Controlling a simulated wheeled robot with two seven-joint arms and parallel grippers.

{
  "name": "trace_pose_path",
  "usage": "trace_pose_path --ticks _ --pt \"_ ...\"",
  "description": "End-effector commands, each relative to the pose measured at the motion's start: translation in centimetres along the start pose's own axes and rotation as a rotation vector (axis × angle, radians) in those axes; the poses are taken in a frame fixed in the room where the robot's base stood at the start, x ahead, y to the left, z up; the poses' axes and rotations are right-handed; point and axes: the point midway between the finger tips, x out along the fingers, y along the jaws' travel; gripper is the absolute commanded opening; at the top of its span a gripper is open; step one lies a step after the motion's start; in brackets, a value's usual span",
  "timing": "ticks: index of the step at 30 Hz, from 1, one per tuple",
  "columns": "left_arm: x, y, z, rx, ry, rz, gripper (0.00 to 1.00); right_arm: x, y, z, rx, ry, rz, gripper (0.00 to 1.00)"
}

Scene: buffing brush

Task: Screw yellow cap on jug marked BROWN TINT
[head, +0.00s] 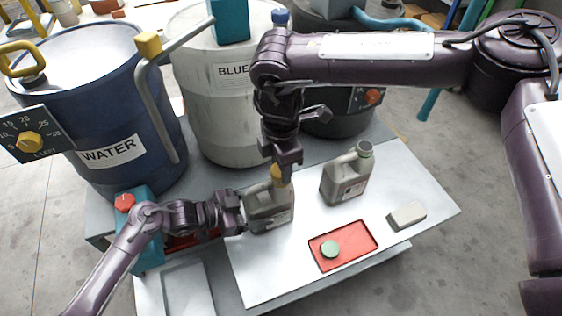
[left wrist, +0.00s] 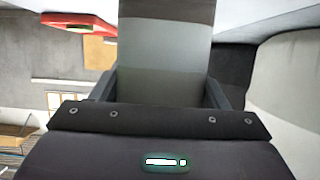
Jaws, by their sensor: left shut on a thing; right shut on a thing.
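A grey jug (head: 272,213) stands on the white board, left of a second grey jug. Its label is too small to read. My left gripper (head: 243,217) is shut on this jug's body from the left. In the left wrist view the jug (left wrist: 165,60) fills the space between the fingers. A yellow cap (head: 277,174) is at the top of the jug, and my right gripper (head: 280,163) is shut on it from above. Whether the cap is seated on the neck cannot be told. The second jug (head: 346,176) stands to the right with a greenish cap or neck on top.
A red tray (head: 362,236) holding a green cap (head: 329,249) lies in front. A pale block (head: 406,215) lies on the white board (head: 270,277) at right. Drums marked WATER (head: 95,115) and BLUE (head: 215,110) stand behind, close to my right arm.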

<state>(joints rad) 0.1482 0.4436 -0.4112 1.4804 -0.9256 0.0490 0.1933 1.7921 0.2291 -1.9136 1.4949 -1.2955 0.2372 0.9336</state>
Motion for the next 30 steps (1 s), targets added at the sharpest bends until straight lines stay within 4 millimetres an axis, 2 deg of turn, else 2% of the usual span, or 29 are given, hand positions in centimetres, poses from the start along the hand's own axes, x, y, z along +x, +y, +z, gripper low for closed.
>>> trace_pose_path --ticks 26,27,30 --pt "0.0 0.0 -0.1 0.000 0.001 -0.001 0.27 1.1 0.0 0.0 0.001 0.000 0.000 0.21" --pt "0.0 0.0 -0.1 0.000 0.001 -0.001 0.04 1.1 0.0 0.0 0.001 0.000 0.001 0.21" --pt "0.0 0.0 -0.1 0.000 0.001 -0.001 0.04 1.2 0.0 -0.1 0.033 0.002 0.000 0.21"
